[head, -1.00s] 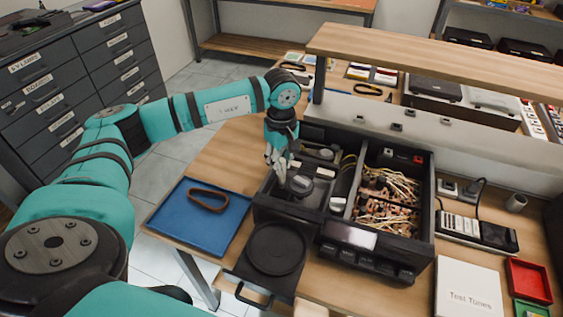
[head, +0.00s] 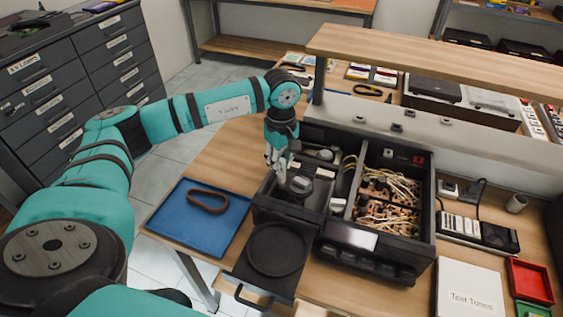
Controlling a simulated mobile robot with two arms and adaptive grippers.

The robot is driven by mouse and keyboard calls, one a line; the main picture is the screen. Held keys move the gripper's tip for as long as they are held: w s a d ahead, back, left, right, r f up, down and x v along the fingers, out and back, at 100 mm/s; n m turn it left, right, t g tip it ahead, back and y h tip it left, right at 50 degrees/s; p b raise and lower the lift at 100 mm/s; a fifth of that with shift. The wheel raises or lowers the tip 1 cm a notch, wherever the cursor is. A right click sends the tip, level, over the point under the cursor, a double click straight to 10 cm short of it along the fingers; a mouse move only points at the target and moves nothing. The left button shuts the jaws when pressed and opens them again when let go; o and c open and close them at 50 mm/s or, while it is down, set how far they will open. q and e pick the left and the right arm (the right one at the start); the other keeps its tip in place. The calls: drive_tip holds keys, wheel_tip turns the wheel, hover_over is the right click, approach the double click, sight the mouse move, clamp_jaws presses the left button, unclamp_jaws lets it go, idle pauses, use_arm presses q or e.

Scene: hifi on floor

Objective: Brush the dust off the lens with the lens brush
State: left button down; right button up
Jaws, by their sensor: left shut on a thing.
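The hi-fi (head: 335,260) stands on the bench with its top open and its black disc drawer (head: 275,248) slid out in front. My left gripper (head: 276,158) points down over the open left part of the hi-fi. It is shut on a small thin thing, seemingly the lens brush, mostly hidden by the fingers. Its lower end is beside a dark round part (head: 299,184) inside the case; I cannot tell whether they touch. The lens and any dust on it are too small or hidden to make out. My right gripper is not in view.
A blue tray (head: 178,222) holding a brown band (head: 208,201) lies left of the hi-fi. A white "Test Tones" case (head: 468,288), a red tray (head: 530,280) and a black power unit (head: 480,230) lie to the right. A raised shelf (head: 440,75) runs behind.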

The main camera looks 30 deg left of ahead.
use_arm(q)
drive_tip(key=shift+f, duration=0.15)
drive_tip(key=shift+w+a+b, duration=0.15)
drive_tip(key=shift+w+b, duration=0.35)
drive_tip(key=shift+w, duration=0.35)
idle(0.3)
drive_tip(key=shift+r, duration=0.2)
idle(0.5)
drive_tip(key=shift+s, duration=0.1)
idle(0.5)
drive_tip(key=shift+f, duration=0.2)
idle(0.9)
drive_tip(key=shift+s+d, duration=0.2)
drive_tip(key=shift+s, duration=0.65)
drive_tip(key=shift+r, duration=0.2)
idle(0.6)
drive_tip(key=shift+w+b, duration=0.1)
drive_tip(key=shift+b, duration=0.25)
drive_tip(key=shift+f, duration=0.2)
idle(1.0)
